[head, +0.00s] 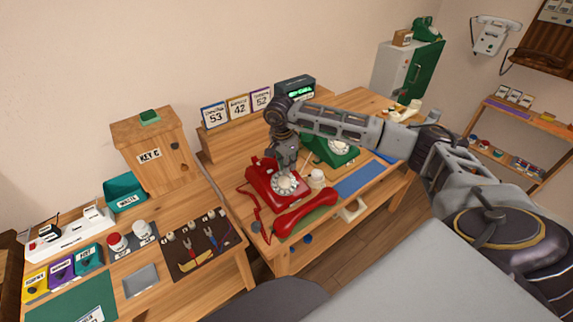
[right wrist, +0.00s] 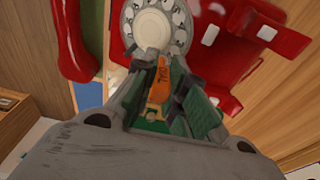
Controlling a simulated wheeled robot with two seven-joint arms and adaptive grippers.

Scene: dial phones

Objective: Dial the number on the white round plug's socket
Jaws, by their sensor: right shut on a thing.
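A red rotary phone (head: 272,184) sits on the middle table, its round white dial (head: 284,184) facing up. Its red handset (head: 305,213) lies off the cradle in front of it. My right gripper (head: 282,162) is at the dial's far edge. In the right wrist view my right gripper (right wrist: 160,100) is shut on an orange lettered stick (right wrist: 159,78), whose tip is at the lower edge of the dial (right wrist: 155,28); contact is unclear. A white socket strip (head: 70,240) with black and white plugs stands at the far left; its numbers are unreadable. My left gripper is not in view.
A small white pot (head: 316,178) and blue mat (head: 360,180) are to the right. Cards reading 53, 42 and 52 (head: 238,107) stand at the back. A tool mat (head: 203,246) lies on the left table.

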